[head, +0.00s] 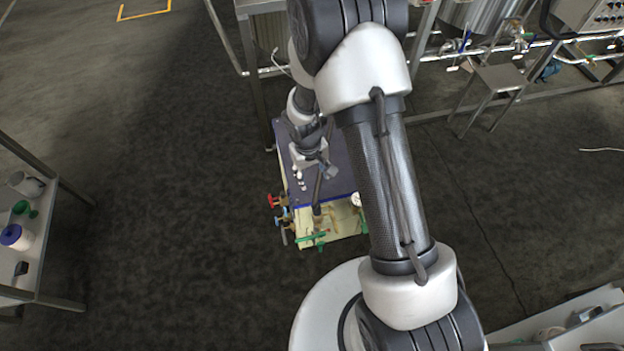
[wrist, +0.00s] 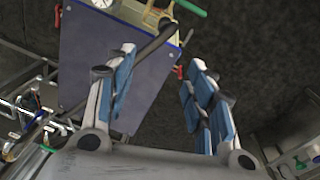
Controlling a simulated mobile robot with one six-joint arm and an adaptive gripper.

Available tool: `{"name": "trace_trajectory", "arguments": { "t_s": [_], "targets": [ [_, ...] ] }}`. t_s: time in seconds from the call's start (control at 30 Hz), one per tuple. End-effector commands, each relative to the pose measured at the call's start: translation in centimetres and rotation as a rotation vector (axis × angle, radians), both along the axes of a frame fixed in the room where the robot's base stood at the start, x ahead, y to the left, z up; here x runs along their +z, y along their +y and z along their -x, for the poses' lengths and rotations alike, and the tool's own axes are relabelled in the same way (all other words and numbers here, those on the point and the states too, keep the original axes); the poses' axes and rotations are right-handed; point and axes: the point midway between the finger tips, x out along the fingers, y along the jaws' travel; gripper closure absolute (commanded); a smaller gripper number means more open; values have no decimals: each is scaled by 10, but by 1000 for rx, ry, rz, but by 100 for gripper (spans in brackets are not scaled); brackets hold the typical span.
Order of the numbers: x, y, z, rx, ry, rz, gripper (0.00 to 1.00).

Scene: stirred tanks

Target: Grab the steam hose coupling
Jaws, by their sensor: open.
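A dark rod-like piece, which may be the steam hose coupling, stands above the blue-topped unit (head: 335,178) in the head view (head: 317,196). In the wrist view this dark piece (wrist: 156,45) runs slantwise from the unit's valve edge to behind the left finger. I cannot make out a coupling for certain. My gripper (head: 314,174) is above the unit's blue top. In the wrist view my gripper (wrist: 163,57) is open, its blue-padded fingers wide apart with nothing clamped between them. The left finger overlaps the dark piece; I cannot tell whether they touch.
The unit's front edge carries red (head: 277,201) and green (head: 311,237) valve handles and a round gauge (head: 356,199). A side table (head: 62,301) with containers stands at the left. A stool (head: 497,76) and pipework are at the upper right. Floor left of the unit is clear.

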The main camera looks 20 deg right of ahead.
Motion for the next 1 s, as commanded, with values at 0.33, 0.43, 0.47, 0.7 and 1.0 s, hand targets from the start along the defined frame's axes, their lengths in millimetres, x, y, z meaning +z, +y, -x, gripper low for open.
{"name": "trace_trajectory", "arguments": {
  "t_s": [0.33, 0.43, 0.47, 0.7, 1.0],
  "targets": [
    [-57, 4, 9, 23, 40, -6, 51],
    [-78, 2, 10, 24, 40, -6, 51],
    [-86, 2, 10, 24, 41, -6, 51],
    [-137, -2, 9, 24, 40, -6, 51],
    [-165, -5, 7, 23, 38, -7, 51]
  ]
}}
